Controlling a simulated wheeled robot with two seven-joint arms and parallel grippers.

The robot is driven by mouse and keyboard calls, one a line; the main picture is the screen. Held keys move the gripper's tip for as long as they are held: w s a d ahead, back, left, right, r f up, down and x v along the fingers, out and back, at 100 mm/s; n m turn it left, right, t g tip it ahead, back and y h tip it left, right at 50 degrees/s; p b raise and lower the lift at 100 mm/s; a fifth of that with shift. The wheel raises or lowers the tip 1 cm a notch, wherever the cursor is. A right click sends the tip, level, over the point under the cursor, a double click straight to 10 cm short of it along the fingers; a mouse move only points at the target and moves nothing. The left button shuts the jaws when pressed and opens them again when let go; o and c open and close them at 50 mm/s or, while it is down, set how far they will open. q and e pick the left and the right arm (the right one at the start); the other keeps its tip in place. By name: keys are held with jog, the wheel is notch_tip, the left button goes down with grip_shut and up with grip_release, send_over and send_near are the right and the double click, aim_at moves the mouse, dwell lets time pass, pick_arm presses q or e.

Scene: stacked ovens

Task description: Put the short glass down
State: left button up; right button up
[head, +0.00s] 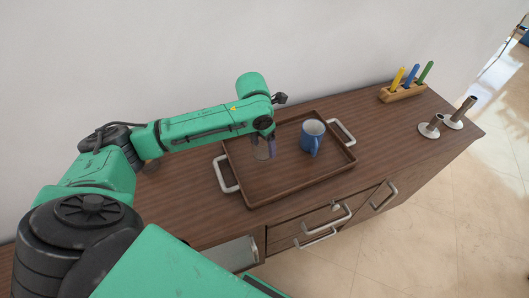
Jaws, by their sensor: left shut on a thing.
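The short glass (260,153) is clear and hard to make out. My left gripper (264,145) points down over the left part of the brown tray (250,192) and is shut on the glass. The glass is over the tray floor; I cannot tell whether its base touches it. The gripper and wrist hide part of the glass. My right gripper is not in view.
A blue mug (311,138) stands on the tray, right of the glass. The tray has metal handles and lies on a wooden cabinet (400,130). The tray's front middle is clear.

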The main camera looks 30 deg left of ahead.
aim_at(263, 155)
pick_arm(q)
jog(key=f, duration=0.4)
jog(key=shift+s+f, duration=0.15)
jog(key=shift+s, duration=0.05)
jog(key=shift+w+f, duration=0.1)
jog(key=shift+f, duration=0.05)
jog(key=o, duration=1.5)
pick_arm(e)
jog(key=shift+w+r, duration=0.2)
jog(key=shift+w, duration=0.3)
pick_arm(q)
jog(key=r, duration=0.4)
jog(key=s+r, duration=0.1)
jog(key=r, duration=0.7)
jog(key=shift+s+a, duration=0.25)
jog(key=shift+s, duration=0.15)
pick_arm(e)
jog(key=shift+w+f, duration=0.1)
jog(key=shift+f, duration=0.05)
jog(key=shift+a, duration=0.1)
